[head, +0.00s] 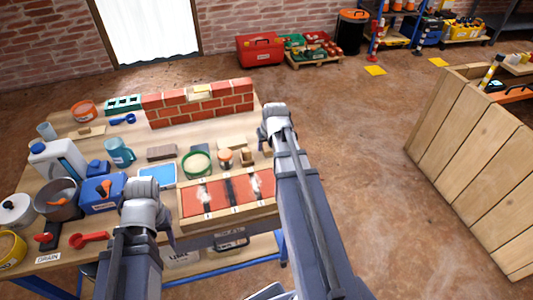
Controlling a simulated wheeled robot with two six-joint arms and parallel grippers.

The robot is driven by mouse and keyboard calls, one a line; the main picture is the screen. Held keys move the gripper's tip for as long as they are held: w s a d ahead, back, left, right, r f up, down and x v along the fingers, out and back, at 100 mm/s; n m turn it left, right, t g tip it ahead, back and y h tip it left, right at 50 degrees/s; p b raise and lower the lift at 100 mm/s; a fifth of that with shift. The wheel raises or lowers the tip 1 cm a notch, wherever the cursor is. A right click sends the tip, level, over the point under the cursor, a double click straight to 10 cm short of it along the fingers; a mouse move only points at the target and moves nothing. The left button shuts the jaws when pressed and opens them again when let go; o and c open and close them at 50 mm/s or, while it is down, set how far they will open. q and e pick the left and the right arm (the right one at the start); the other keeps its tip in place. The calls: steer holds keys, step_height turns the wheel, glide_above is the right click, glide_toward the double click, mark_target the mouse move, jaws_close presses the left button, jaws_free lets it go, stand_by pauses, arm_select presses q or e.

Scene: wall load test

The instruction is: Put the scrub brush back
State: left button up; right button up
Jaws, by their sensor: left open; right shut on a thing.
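My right gripper (267,143) is over the right end of the workbench (45,190), seen from behind with its fingertips mostly covered by its own wrist. It is shut on a small tan thing, which appears to be the scrub brush. Only a sliver of it shows, so its bristles and tilt cannot be told. My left gripper (168,232) is open and empty at the bench's front edge, left of the brick panel (228,195) with white patches and dark stripes. Its fingers are partly hidden by the wrist.
A low brick wall (200,104) stands at the bench's back. A green tub (197,164), blue tray (158,175), teal mug (119,153), white jug (60,160) and grey pot (60,200) crowd the bench. A wooden partition (470,165) stands right; floor between is clear.

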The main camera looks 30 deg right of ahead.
steer(key=shift+f+b, duration=0.9)
steer(key=shift+f, duration=0.45)
steer(key=shift+f, duration=0.15)
steer(key=o, duration=1.2)
steer(key=shift+r, duration=0.2)
steer(key=p+v, duration=1.1)
steer(key=v, duration=0.1)
steer(key=shift+a, duration=0.1)
